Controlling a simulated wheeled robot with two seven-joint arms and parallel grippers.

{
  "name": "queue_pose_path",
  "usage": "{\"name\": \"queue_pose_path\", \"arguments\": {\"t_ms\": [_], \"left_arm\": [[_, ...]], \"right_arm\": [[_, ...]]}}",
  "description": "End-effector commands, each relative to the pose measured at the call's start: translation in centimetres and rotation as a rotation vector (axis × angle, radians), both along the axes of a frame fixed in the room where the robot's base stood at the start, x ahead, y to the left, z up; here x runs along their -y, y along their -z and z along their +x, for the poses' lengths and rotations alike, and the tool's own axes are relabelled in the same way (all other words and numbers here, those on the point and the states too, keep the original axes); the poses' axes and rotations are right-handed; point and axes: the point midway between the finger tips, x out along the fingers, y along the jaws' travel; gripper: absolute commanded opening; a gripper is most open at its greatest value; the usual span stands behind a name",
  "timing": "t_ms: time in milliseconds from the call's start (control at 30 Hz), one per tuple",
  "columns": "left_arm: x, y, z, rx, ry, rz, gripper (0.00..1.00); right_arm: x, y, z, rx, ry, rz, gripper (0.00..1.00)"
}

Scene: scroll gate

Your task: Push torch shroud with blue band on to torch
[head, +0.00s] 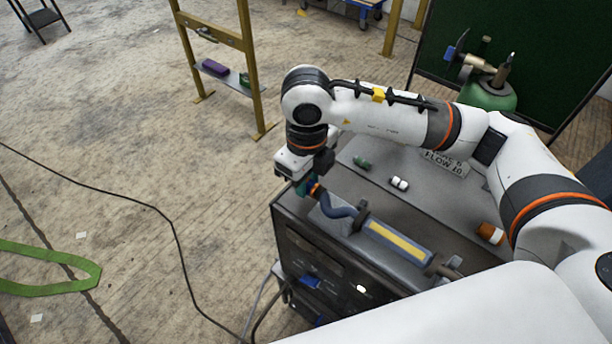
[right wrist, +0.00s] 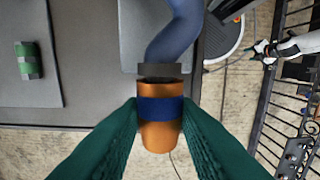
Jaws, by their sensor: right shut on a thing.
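The orange torch shroud with a blue band (right wrist: 160,108) is held between the green fingers of my right gripper (right wrist: 160,125). In the head view my right gripper (head: 308,186) is at the free end of the torch's blue curved neck (head: 338,208). The shroud's dark open end faces the dark collar (right wrist: 150,70) on that neck and is in line with it. Whether they touch or overlap I cannot tell. The torch body with a yellow strip (head: 398,240) lies on the grey machine top. What seems to be my left gripper (right wrist: 265,50) shows small in the right wrist view.
On the bench are a green shroud (head: 361,162), a white shroud with a dark band (head: 399,184) and an orange shroud with a white band (head: 490,233). A label plate (head: 445,162) stands behind them. Floor left of the machine (head: 310,260) is open, with a cable across it.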

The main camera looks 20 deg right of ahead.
Motion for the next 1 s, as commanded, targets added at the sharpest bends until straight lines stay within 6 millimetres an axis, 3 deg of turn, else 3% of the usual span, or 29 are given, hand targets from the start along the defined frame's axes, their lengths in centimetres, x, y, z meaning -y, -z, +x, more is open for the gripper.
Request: {"name": "queue_pose_path", "arguments": {"t_ms": [1000], "left_arm": [[0.0,0.3,0.0,0.000,0.000,0.000,0.49]], "right_arm": [[0.8,0.1,-1.1,-0.004,0.000,-0.003,0.04]]}}
